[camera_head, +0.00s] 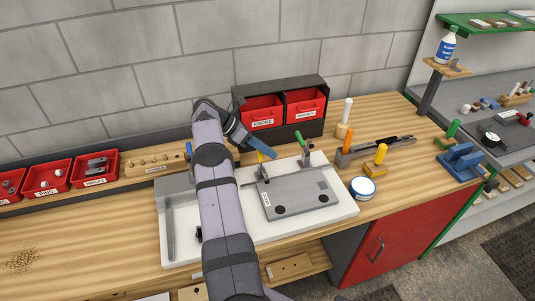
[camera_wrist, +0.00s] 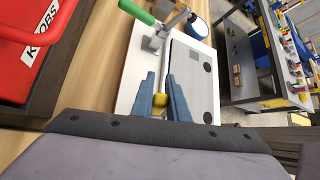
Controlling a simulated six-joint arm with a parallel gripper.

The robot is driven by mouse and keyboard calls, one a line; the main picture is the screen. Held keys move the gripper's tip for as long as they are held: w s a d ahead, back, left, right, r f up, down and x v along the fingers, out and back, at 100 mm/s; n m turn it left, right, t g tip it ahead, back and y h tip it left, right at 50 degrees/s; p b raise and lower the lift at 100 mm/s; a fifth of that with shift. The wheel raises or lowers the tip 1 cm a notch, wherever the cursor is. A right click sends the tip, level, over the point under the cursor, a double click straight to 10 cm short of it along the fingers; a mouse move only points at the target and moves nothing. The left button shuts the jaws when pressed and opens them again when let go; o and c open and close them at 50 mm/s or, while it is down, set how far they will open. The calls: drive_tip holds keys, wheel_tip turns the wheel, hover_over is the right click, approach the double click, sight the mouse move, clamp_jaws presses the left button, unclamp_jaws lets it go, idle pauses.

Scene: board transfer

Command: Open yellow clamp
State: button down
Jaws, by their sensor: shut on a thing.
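The yellow clamp (camera_head: 261,160) stands at the back left edge of a grey board (camera_head: 285,187) on a white base plate (camera_head: 342,212). Its yellow handle (camera_wrist: 160,101) lies between the blue fingers of my gripper (camera_wrist: 161,85) in the wrist view. My gripper (camera_head: 262,150) is shut on this handle, above the back of the plate. The clamp's lower parts are partly hidden, and I cannot tell how far its arm is raised. A green-handled clamp (camera_head: 303,145) stands to its right; its handle (camera_wrist: 136,12) shows at the top in the wrist view.
Red drawers (camera_head: 263,111) in a dark cabinet stand close behind my gripper. Several upright coloured handles, a white round tin (camera_head: 363,188) and a blue block (camera_head: 460,162) are to the right. Red bins (camera_head: 47,177) are at the left. The front left bench is mostly clear.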

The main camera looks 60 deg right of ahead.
drive_tip(key=shift+w+d+r, duration=0.1)
drive_tip(key=shift+r, duration=0.05)
drive_tip(key=c, duration=1.7)
unclamp_jaws()
drive_tip(key=shift+r, duration=4.95)
